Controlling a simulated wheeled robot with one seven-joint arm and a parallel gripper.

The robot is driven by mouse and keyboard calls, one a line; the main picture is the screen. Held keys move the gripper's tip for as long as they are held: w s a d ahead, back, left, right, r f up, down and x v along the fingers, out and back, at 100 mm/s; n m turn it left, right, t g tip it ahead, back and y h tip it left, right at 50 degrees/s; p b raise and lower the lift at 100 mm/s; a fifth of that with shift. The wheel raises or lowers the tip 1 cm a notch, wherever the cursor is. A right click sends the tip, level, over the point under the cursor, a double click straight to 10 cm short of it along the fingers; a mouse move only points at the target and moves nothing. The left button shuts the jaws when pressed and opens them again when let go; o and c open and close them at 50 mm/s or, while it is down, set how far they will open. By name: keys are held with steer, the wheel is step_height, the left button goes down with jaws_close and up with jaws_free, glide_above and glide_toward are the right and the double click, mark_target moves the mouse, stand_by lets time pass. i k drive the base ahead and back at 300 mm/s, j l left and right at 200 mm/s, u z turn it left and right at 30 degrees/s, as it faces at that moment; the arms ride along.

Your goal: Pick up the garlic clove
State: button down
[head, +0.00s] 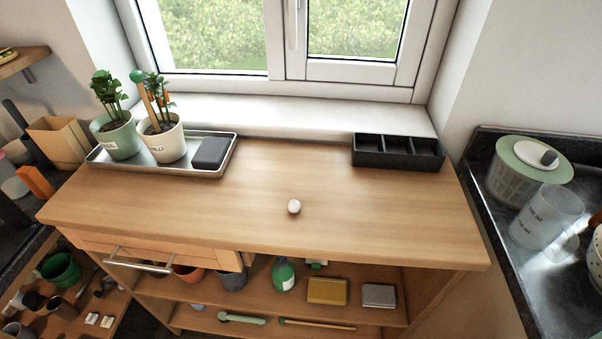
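A small whitish garlic clove (294,206) lies alone on the bare wooden top of a cabinet (340,215), a little right of the middle of the picture and toward the front edge. Nothing touches it or covers it. My gripper is not in view in the head view.
A metal tray (206,172) with two potted plants (119,136) and a dark block (211,152) stands at the back left. A black divided box (398,153) stands at the back right. A window (290,45) is behind. The top around the clove is clear.

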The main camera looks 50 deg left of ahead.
mark_target(295, 206)
steer(key=u, duration=1.25)
